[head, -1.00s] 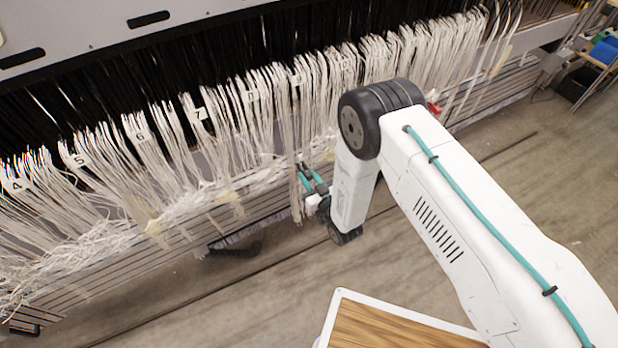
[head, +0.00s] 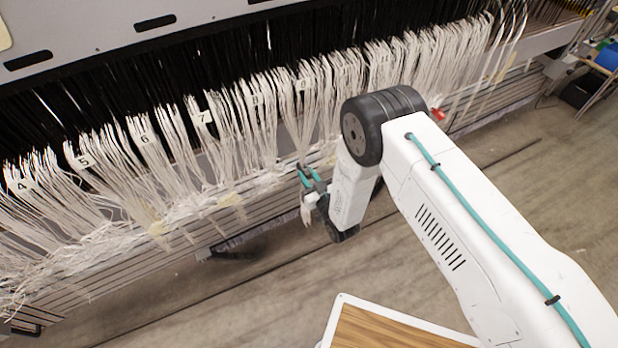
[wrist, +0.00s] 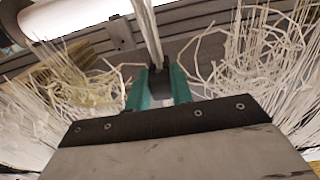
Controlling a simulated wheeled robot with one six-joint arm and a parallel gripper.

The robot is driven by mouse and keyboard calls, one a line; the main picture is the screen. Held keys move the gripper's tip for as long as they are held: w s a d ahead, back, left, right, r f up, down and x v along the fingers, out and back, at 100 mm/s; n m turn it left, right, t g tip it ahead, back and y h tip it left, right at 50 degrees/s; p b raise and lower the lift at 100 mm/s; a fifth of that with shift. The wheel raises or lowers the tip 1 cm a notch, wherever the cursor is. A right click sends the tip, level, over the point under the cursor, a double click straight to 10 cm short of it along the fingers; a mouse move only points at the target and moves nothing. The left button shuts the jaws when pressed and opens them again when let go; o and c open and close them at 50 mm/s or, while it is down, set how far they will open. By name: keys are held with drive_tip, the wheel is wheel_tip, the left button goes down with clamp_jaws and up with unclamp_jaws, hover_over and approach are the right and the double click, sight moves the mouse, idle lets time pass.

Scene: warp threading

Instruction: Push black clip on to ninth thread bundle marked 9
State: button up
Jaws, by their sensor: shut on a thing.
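My gripper (head: 311,178) has teal fingers and is at the lower end of a white thread bundle. In the wrist view, its fingers (wrist: 160,88) are closed around a small dark piece, which looks like the black clip (wrist: 161,84). The ninth thread bundle (head: 303,125) carries a small, faint tag (head: 304,84) that looks like 9, and it narrows down towards my fingers. In the wrist view a tight white bundle (wrist: 149,30) runs down to the dark piece between the fingertips. I cannot tell whether the clip encloses the threads.
Neighbouring white bundles hang close on both sides, with tags such as 7 (head: 204,117) and 6 (head: 145,138). Loose tangled threads (wrist: 258,60) lie to the right in the wrist view. Grey slatted rails (head: 130,262) run below the threads. A wood-topped surface (head: 390,332) stands at the front.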

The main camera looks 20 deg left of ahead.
drive_tip(key=shift+x, duration=0.9)
drive_tip(key=shift+a, duration=0.1)
drive_tip(key=shift+w, duration=0.1)
idle(0.4)
drive_tip(key=o, duration=1.3)
drive_tip(key=shift+v, duration=4.5)
